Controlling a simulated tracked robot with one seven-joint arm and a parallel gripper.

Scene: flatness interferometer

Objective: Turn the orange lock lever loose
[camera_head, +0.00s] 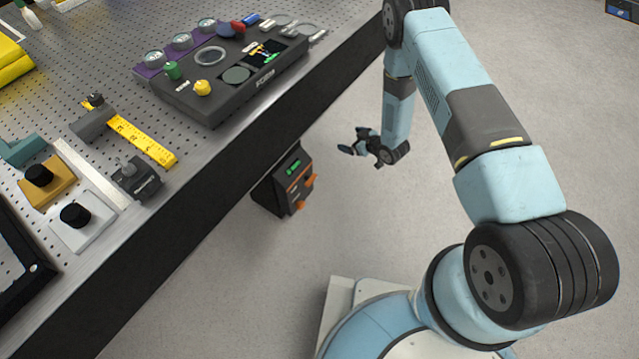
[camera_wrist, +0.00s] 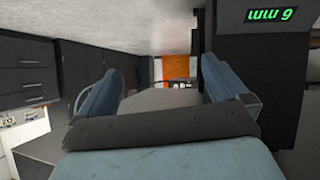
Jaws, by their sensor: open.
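A dark box with a green readout (camera_head: 292,169) hangs at the table's side edge in the head view. Orange parts show on its front, including an orange lever (camera_head: 309,180) at its right. My gripper (camera_head: 354,142) is open and empty, to the right of the box and apart from it. In the wrist view my gripper (camera_wrist: 160,72) shows its two blue fingers spread with nothing held. The box (camera_wrist: 285,70) stands at the right there, its readout upside down. An orange patch shows beyond the fingers; I cannot tell whether it is the lever.
The perforated table (camera_head: 215,150) fills the left, with its dark side facing the arm. On it are a control box (camera_head: 235,85) with knobs, a yellow ruler (camera_head: 140,139) and black-knobbed blocks. The grey floor around my gripper is clear. Dark cabinets (camera_wrist: 95,75) stand in the wrist view's background.

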